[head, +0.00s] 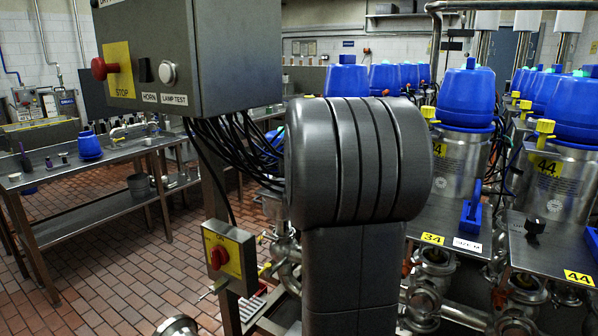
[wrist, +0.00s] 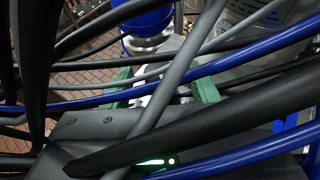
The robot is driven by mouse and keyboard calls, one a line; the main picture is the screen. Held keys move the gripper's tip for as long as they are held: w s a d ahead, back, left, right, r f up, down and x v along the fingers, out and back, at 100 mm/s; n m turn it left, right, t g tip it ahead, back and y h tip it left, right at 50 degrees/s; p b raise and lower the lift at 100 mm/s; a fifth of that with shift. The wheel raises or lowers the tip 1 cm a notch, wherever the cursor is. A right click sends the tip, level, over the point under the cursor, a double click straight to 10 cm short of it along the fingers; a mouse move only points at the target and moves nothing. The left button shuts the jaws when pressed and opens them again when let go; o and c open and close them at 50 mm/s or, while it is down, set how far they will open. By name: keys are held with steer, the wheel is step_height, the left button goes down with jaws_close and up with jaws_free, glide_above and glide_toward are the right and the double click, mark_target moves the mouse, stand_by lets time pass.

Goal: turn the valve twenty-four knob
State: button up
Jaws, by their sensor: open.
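The number twenty-four is not readable in either view, so I cannot tell which knob belongs to that valve. In the head view my own arm fills the middle and hides what lies behind it. In the wrist view my gripper (wrist: 164,92) is open, its green fingertips apart. Black, grey and blue cables cross in front of it and partly hide the fingers. I cannot tell whether the cables touch the gripper.
Valves marked 34 (head: 467,100) and 44 (head: 575,110) stand at the right; a black knob (head: 534,229) sits on the 44 plate. A grey control box (head: 230,60) with hanging cables (head: 238,135) is left of my arm. Tiled floor (head: 120,270) is open at the left.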

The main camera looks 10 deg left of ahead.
steer(key=shift+w, duration=0.2)
steer(key=c, duration=1)
